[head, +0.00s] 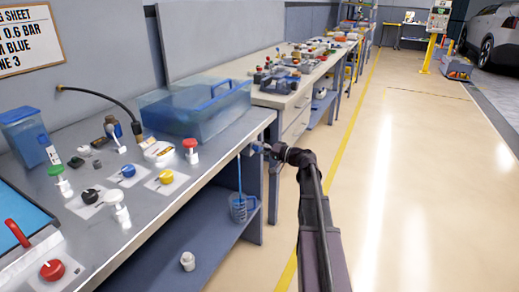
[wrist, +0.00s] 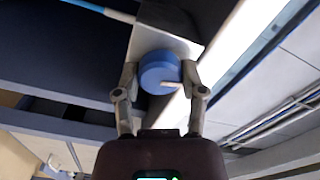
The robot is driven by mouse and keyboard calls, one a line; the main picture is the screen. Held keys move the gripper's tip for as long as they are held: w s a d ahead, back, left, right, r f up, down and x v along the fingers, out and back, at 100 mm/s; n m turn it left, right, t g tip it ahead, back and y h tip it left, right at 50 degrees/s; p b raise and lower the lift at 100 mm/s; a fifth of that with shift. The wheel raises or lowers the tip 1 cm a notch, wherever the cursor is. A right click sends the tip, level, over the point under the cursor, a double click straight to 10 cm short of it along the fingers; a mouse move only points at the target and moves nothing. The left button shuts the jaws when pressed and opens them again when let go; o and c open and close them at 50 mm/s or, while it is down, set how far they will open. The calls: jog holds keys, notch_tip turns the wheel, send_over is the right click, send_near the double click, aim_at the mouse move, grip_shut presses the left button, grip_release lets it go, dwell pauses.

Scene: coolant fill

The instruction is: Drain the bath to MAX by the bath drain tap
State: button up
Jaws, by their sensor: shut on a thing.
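The bath (head: 190,112), a see-through blue tank with a blue handle on top, stands at the back right of the metal bench. Its liquid level and any MAX mark are too small to read. At the bench's right end, my gripper (head: 268,148) reaches in. In the wrist view my gripper (wrist: 159,75) is shut on a round blue tap knob (wrist: 160,72) with a pale pointer, on a light plate (wrist: 150,38). A thin blue line (head: 239,172), stream or tube, runs down from there to a clear blue-tinted vessel (head: 238,209) below the bench edge.
Several coloured valve knobs, including a red one (head: 52,269) and a yellow one (head: 167,176), sit on the bench top. A black hose (head: 100,95) arches behind them. A white cap (head: 187,261) lies on the lower shelf. The floor (head: 400,200) to the right is clear.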

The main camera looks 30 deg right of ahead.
jog(key=shift+m, duration=1.1)
jog(key=o, duration=1.1)
jog(key=shift+a, duration=0.1)
jog(key=shift+o, duration=0.2)
jog(key=v, duration=1.2)
